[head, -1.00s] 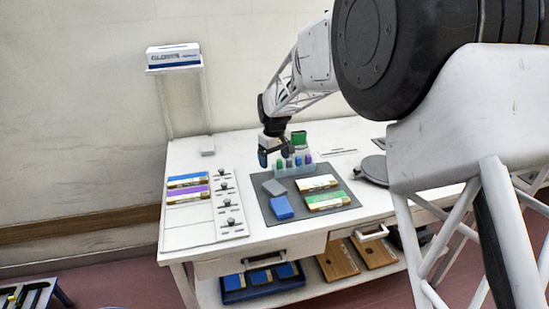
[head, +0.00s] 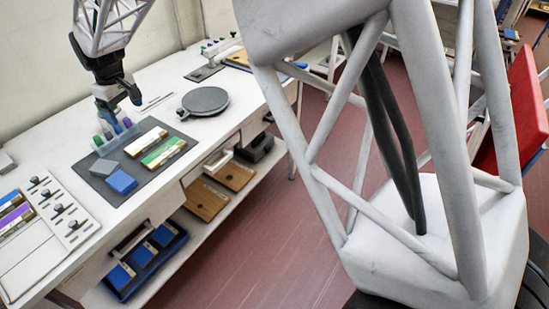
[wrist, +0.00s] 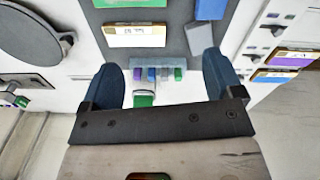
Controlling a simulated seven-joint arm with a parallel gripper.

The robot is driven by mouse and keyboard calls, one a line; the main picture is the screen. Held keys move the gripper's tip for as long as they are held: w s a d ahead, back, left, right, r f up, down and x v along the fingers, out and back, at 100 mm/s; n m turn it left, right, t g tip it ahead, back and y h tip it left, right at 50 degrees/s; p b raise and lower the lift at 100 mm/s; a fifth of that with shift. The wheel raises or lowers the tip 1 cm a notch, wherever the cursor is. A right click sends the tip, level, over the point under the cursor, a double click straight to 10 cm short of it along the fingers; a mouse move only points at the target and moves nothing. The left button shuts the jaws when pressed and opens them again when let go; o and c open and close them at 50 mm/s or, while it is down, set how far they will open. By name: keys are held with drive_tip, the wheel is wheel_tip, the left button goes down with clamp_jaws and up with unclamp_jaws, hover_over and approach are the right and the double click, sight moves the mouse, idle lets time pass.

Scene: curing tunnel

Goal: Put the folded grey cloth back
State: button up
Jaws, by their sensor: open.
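A small folded grey cloth (head: 103,167) lies on the dark mat (head: 85,183), next to a blue folded piece (head: 121,182). In the wrist view the grey cloth (wrist: 203,42) is at the upper right, beyond the right finger. My gripper (head: 118,108) is above the bench at the back of the mat, near a clear rack (head: 124,138) of small coloured pieces. Its blue fingers are open in the wrist view (wrist: 160,85). A green piece (wrist: 145,99) shows between them, and I see nothing held. The cloth is apart from the gripper.
Two banded packs, one cream (head: 146,141) and one green (head: 164,152), lie on the mat. A round dark plate (head: 205,100) stands to the right. A knobbed panel (head: 62,209) is at the left. Below is a shelf with a blue tray (head: 147,262).

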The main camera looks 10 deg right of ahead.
drive_tip(key=s+d+r+m, duration=0.2)
drive_tip(key=s+d+r, duration=0.15)
drive_tip(key=d, duration=0.55)
drive_tip(key=s+d+r+m+t, duration=0.1)
drive_tip(key=s+d+r+m, duration=0.3)
drive_tip(key=d, duration=0.6)
drive_tip(key=s+d+r+n, duration=0.1)
drive_tip(key=s+d+r, duration=0.1)
drive_tip(key=s+d, duration=0.5)
drive_tip(key=s+d+f+m, duration=0.2)
drive_tip(key=s+d+m, duration=0.1)
drive_tip(key=s+d, duration=0.7)
drive_tip(key=s+d+f+m+t, duration=0.1)
drive_tip(key=s+d+f+m, duration=0.1)
drive_tip(key=s+d, duration=0.8)
drive_tip(key=shift+s+m, duration=0.65)
drive_tip(key=shift+m, duration=0.05)
